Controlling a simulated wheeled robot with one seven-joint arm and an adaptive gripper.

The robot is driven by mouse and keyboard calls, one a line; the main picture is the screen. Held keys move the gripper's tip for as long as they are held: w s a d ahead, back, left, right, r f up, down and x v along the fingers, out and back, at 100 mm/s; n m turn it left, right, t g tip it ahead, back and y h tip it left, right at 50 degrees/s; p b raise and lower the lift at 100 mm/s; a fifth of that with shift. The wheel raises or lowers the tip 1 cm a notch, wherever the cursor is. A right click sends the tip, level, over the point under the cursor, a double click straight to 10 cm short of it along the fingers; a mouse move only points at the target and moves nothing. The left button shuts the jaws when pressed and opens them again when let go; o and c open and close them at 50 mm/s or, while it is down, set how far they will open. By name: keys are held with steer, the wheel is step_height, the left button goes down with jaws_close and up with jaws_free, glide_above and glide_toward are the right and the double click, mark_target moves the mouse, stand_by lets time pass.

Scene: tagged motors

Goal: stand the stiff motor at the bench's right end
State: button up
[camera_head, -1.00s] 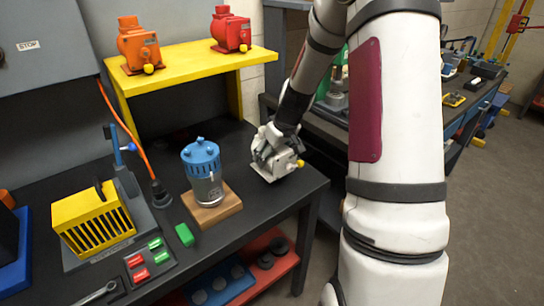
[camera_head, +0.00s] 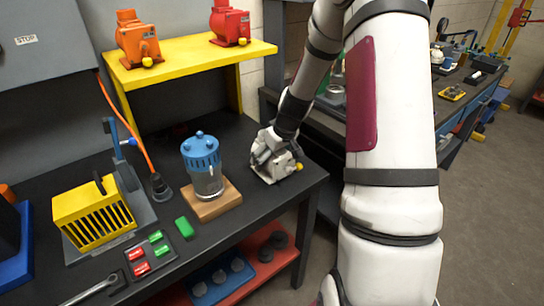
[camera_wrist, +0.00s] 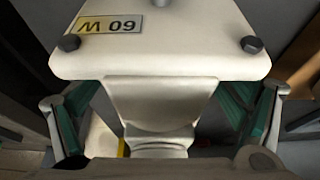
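A cream-white motor (camera_head: 275,168) sits on the dark bench (camera_head: 100,170) at its right end, with a yellow shaft tip pointing right. It looks upright on its base. In the wrist view its pale body (camera_wrist: 160,62) fills the upper middle, with an upside-down tag (camera_wrist: 108,24) that seems to read 60 W. My gripper (camera_head: 270,145) is over the motor from above and partly hides it. In the wrist view my gripper's green-padded fingers (camera_wrist: 162,125) are spread on either side of the motor's narrower part, with visible gaps. Which motor is stiff cannot be told.
Orange (camera_head: 138,42) and red (camera_head: 229,25) motors stand on the yellow shelf (camera_head: 190,62).

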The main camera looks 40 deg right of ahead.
steer(key=v, duration=1.2)
steer(key=s+a+r, duration=0.4)
steer(key=a+r, duration=0.3)
steer(key=a, duration=0.1)
steer(key=s+a+r, duration=0.3)
steer(key=s+a, duration=0.3)
steer(key=s, duration=0.4)
steer(key=s+a+r, duration=0.3)
steer(key=s+a, duration=0.4)
steer(key=s, duration=0.3)
steer(key=shift+s+a+r, duration=0.25)
steer(key=shift+a, duration=0.05)
